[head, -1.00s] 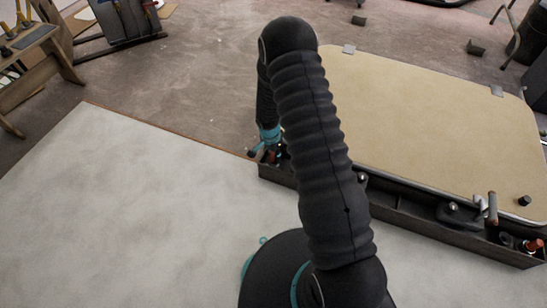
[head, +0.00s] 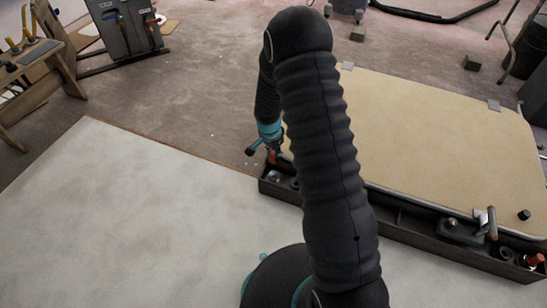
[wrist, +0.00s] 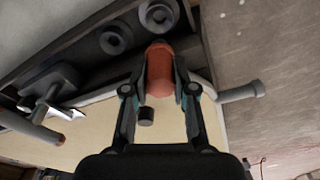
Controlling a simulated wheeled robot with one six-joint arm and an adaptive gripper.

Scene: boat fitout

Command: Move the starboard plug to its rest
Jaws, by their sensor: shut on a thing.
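My gripper (wrist: 160,85) is shut on an orange-red plug (wrist: 158,68), which sits between the fingertips in the wrist view. In the head view my gripper (head: 271,152) hangs above the left end of a long dark tray (head: 400,228). The held plug shows there as a small orange-red bit below the fingers (head: 271,157). A second orange-topped plug (head: 535,260) stands at the right end of the tray. The wrist view shows two round grey ring seats (wrist: 115,39) in the tray beyond the held plug.
A tan hatch panel (head: 430,130) lies behind the tray. A T-handled fitting (head: 462,229) sits in the tray's right half. A small black knob (head: 524,214) is on the panel. A wooden bench (head: 40,65) and a grey stand (head: 125,25) are at the back left.

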